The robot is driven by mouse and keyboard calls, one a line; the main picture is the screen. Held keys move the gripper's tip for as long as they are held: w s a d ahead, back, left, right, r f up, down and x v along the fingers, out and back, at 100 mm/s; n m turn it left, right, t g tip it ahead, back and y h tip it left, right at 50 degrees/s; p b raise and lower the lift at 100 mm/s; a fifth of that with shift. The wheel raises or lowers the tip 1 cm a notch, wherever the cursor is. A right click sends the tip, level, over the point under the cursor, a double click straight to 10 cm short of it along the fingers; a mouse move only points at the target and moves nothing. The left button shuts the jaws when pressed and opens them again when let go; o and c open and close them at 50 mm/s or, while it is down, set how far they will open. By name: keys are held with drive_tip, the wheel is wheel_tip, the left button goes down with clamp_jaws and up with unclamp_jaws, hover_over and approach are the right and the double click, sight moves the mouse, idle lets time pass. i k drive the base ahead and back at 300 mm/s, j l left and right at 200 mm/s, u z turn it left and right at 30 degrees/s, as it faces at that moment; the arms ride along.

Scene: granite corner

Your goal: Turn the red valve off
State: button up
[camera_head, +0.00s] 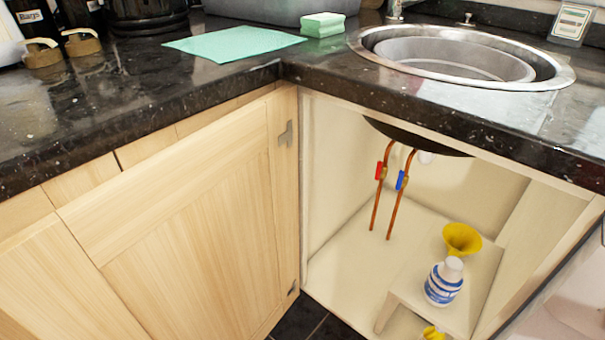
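The red valve (379,171) is a small red handle on the left one of two copper pipes. The pipes run up under the sink inside the open cabinet. A blue valve (401,180) sits on the right pipe, just beside it and slightly lower. The red handle looks roughly in line with its pipe, but it is too small to tell its exact setting. My gripper is not in view.
The open cabinet door (190,220) stands left of the opening. A white and blue bottle (443,283) and a yellow funnel (462,239) stand on a low shelf, right of the pipes. The dark countertop (440,115) overhangs. The cabinet floor left of the shelf is clear.

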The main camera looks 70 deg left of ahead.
sight(379, 165)
drive_tip(key=u, duration=1.95)
drive_tip(key=i+j, duration=0.3)
drive_tip(key=j, duration=0.15)
drive_tip(key=i+j, duration=0.3)
drive_tip(key=j, duration=0.2)
